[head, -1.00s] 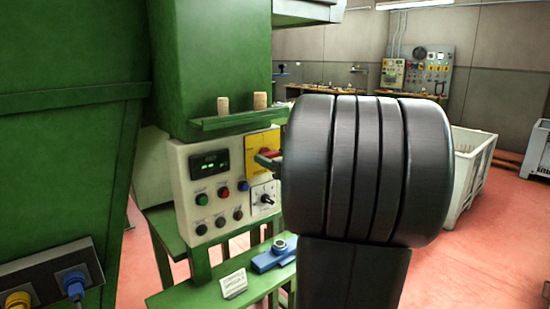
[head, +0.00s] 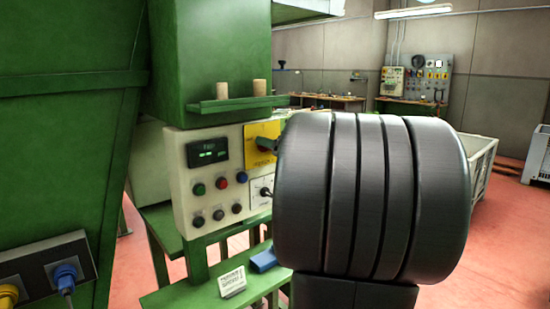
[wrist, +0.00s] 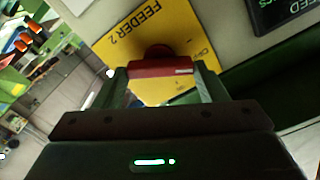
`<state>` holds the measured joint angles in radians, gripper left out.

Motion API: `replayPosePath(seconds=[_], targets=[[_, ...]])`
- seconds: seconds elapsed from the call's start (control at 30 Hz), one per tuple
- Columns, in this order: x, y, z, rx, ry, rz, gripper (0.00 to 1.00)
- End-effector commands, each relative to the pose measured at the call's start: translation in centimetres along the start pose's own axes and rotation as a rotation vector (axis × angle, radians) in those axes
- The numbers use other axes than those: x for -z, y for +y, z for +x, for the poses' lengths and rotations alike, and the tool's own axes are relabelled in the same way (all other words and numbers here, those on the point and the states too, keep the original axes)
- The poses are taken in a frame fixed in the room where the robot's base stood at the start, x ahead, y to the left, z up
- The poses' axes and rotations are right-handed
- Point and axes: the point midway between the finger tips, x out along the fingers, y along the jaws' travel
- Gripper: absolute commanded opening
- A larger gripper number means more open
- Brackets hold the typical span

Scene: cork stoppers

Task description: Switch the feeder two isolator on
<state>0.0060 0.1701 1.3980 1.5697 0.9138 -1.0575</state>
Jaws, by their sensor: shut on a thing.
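The feeder two isolator is a red handle (wrist: 165,67) on a yellow plate marked FEEDER 2 (wrist: 125,42), seen in the wrist view. The plate also shows in the head view (head: 256,131), at the upper right of the control panel (head: 190,155). My gripper (wrist: 160,75) is shut on the red handle, with a finger at each end of it. In the wrist view the handle lies nearly level across the picture, the plate's lettering slanted. In the head view my thick dark wrist covers most of the handle and the panel's right edge.
The panel bears a lit green display (head: 208,151), coloured buttons and a white dial plate (head: 257,191). Two corks stand on a green shelf (head: 230,104) above. A blue object (head: 263,260) and a white card (head: 232,282) sit below. A pale crate (head: 482,165) stands behind my arm.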

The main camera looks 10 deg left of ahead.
Motion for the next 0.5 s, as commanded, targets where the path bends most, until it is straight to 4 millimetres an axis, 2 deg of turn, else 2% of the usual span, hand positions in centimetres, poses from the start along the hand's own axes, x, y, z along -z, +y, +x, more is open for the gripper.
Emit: replayPosePath(seconds=[0.5], targets=[[-0.09, 0.23, 0.02, 0.000, 0.000, 0.489, 0.43]])
